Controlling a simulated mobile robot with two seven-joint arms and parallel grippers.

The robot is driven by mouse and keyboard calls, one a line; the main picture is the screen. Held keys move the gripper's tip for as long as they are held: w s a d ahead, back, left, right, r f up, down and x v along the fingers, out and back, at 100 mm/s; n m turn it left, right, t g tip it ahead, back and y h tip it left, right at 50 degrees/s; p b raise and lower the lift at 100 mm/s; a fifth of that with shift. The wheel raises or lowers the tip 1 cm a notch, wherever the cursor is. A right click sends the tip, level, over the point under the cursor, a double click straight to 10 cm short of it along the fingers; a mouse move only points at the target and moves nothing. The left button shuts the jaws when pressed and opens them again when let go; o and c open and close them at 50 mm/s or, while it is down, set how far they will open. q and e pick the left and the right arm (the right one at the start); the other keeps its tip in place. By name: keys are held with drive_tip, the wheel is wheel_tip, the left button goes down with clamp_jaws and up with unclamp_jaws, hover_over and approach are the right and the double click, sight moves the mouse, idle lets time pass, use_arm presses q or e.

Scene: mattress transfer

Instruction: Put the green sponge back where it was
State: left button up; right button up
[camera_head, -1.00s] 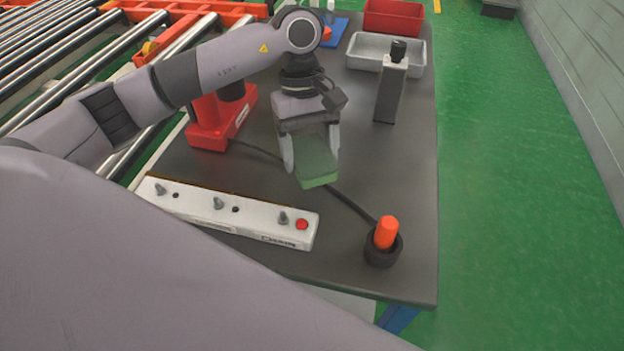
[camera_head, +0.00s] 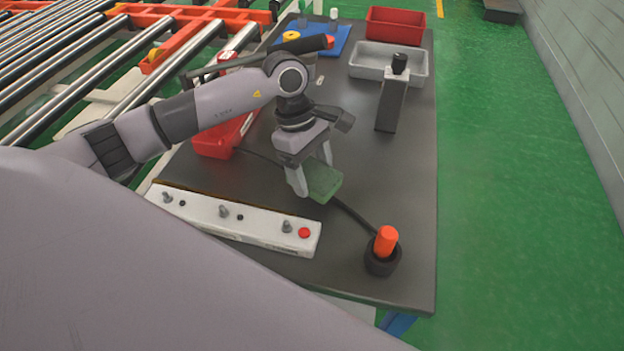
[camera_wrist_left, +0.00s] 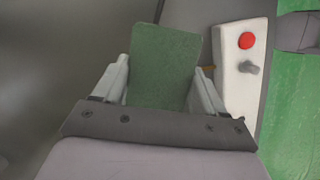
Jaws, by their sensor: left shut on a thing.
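The green sponge (camera_head: 323,181) is a flat green block. My left gripper (camera_head: 314,186) is shut on it, low over the table behind the white switch panel. In the left wrist view the sponge (camera_wrist_left: 165,68) sits between the two pale fingers of the left gripper (camera_wrist_left: 163,88), its far end sticking out past the tips. I cannot tell whether the sponge touches the table. My right gripper is not in view.
The dark table (camera_head: 412,230) holds a white switch panel (camera_head: 240,220), an orange-topped black holder (camera_head: 383,250), a black-topped grey block (camera_head: 391,100), a white tray (camera_head: 420,80), a red bin (camera_head: 396,26), a blue board (camera_head: 347,44) and a red container (camera_head: 213,145). A black cable passes close by.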

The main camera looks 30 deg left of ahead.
sight(312, 183)
use_arm(q)
wheel_tip(312, 183, down, 3)
drive_tip(key=shift+f, duration=0.2)
drive_tip(key=shift+f, duration=0.2)
drive_tip(key=o, duration=0.9)
drive_tip(key=shift+r, duration=0.1)
drive_tip(key=shift+o, duration=0.2)
